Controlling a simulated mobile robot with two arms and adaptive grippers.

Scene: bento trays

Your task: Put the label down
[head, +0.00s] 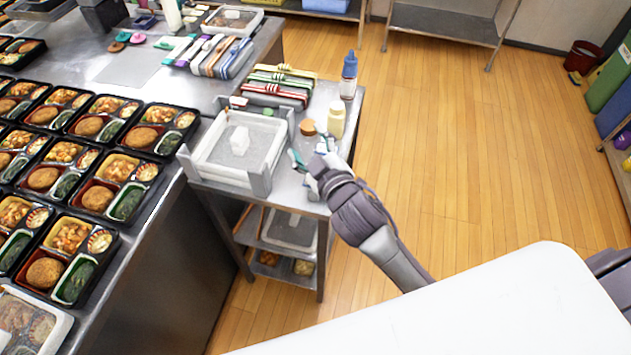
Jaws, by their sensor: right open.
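A small white piece (239,140), which looks like the label, lies on the grey surface inside a white-rimmed tray (205,172) on the steel side cart. It is too small to read. My right gripper (306,160) is open over the cart's right side, just right of the tray and apart from the white piece. Its fingers are small in the view, and I see nothing held between them. My left gripper is not in view.
A cream bottle (336,120), a brown-capped jar (308,140) and a blue-capped bottle (348,78) stand close behind my right gripper. Stacked bound bundles (277,90) lie at the cart's back. Many filled bento trays (150,128) cover the left counter. The wooden floor (450,130) is clear.

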